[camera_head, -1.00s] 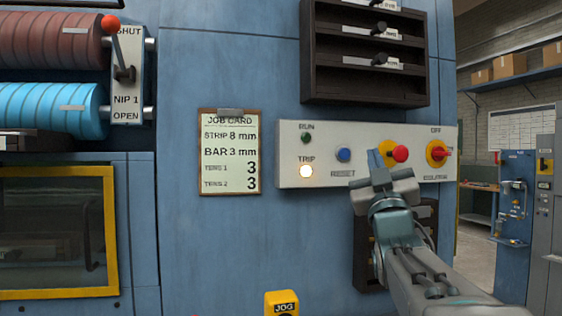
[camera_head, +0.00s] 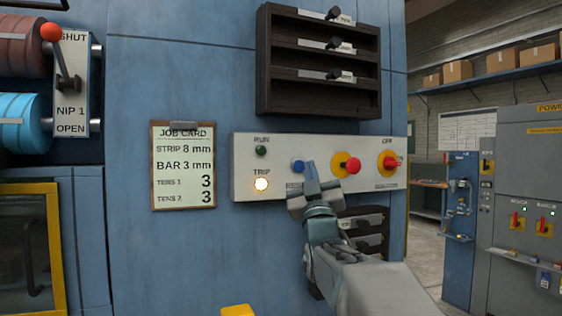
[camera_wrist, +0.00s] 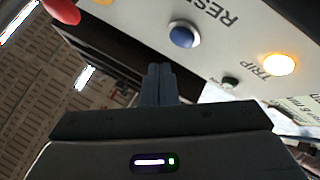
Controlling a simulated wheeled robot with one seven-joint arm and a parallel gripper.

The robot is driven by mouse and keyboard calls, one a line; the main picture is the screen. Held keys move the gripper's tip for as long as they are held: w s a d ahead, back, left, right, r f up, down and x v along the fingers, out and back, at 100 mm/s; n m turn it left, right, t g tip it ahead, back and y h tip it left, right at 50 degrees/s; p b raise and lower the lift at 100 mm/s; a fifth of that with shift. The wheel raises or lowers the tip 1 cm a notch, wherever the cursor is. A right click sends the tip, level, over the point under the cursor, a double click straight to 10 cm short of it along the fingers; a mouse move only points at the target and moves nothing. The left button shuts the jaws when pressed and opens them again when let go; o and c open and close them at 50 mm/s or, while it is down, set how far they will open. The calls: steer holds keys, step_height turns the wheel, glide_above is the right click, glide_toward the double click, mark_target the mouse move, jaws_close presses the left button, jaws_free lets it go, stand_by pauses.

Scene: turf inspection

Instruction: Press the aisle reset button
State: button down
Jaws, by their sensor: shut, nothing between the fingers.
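A blue push button (camera_head: 297,166) labelled RESET sits on a pale control panel (camera_head: 244,168) on the blue machine wall. My gripper (camera_head: 309,168) is just in front of its right side and hides part of its label. In the wrist view the button (camera_wrist: 183,37) lies beyond and a little right of my shut, empty fingers (camera_wrist: 158,72), with a visible gap. On the panel the TRIP lamp (camera_head: 261,184) glows and the green RUN lamp (camera_head: 261,151) is dark.
A red mushroom button (camera_head: 351,165) on yellow is right of the button, with a red and yellow OFF switch (camera_head: 389,162) beyond. A dark rack (camera_head: 318,102) juts out above the panel. A job card (camera_head: 183,165) hangs left. An aisle opens at right.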

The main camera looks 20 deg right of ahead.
steer(key=shift+w+f, duration=0.1)
steer(key=shift+w, duration=0.7)
steer(key=shift+w, duration=0.1)
stand_by(1.4)
steer(key=shift+w+b, duration=0.3)
steer(key=shift+b, duration=0.15)
steer(key=shift+w, duration=0.55)
stand_by(0.6)
steer(key=shift+s+b, duration=0.15)
steer(key=shift+b, duration=0.25)
steer(key=shift+s+b, duration=0.75)
steer(key=shift+s+f, duration=0.1)
